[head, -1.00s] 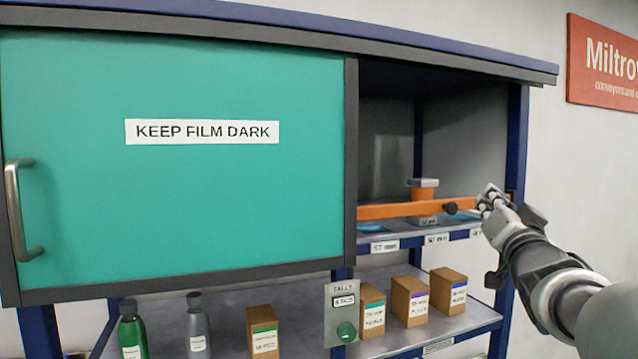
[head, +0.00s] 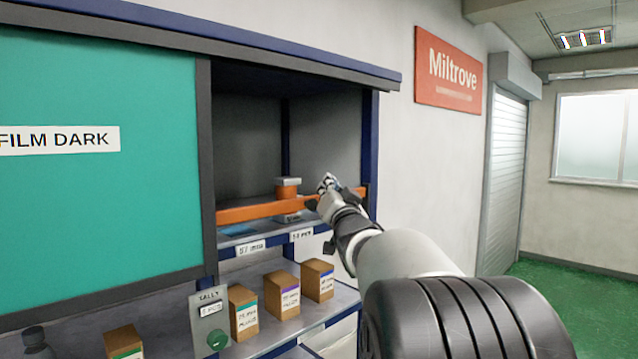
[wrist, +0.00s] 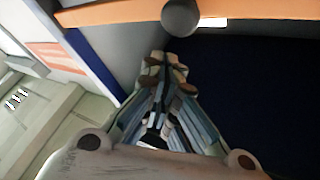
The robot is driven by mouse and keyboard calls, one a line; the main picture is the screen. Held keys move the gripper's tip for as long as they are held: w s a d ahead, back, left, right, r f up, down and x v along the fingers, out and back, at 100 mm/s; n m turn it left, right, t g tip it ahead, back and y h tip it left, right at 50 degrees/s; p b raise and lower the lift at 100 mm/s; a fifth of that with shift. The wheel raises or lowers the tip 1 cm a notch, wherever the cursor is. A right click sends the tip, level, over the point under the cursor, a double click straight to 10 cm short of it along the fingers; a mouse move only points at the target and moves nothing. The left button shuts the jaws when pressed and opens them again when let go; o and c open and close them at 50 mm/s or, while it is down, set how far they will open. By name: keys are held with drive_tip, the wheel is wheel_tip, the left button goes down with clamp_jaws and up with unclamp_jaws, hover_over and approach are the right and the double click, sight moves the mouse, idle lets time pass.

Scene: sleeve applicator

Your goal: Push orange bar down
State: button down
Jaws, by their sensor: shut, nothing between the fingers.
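The orange bar (head: 250,211) runs across the open right bay of the cabinet, just above a shelf. An orange block with a grey top (head: 288,188) stands at the bar. My gripper (head: 329,184) is in front of the bar's right part, with its fingertips at about the bar's height or slightly above. In the wrist view the bar (wrist: 115,13) crosses the top, with a dark round knob (wrist: 180,17) on it. The shut, empty fingers (wrist: 165,65) point toward the knob, and I cannot tell whether they touch. In the head view my gripper seems to hide the knob.
A green sliding door (head: 95,190) covers the cabinet's left side. A blue post (head: 371,150) bounds the bay on the right. Brown boxes (head: 282,295) and a tally box with a green button (head: 209,318) are below. Open floor (head: 575,300) lies to the right.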

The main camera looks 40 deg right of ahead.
drive_tip(key=shift+a+f, duration=0.55)
drive_tip(key=shift+f, duration=0.2)
drive_tip(key=shift+f, duration=0.15)
wheel_tip(320, 180, down, 9)
drive_tip(key=b, duration=0.8)
drive_tip(key=shift+b, duration=0.3)
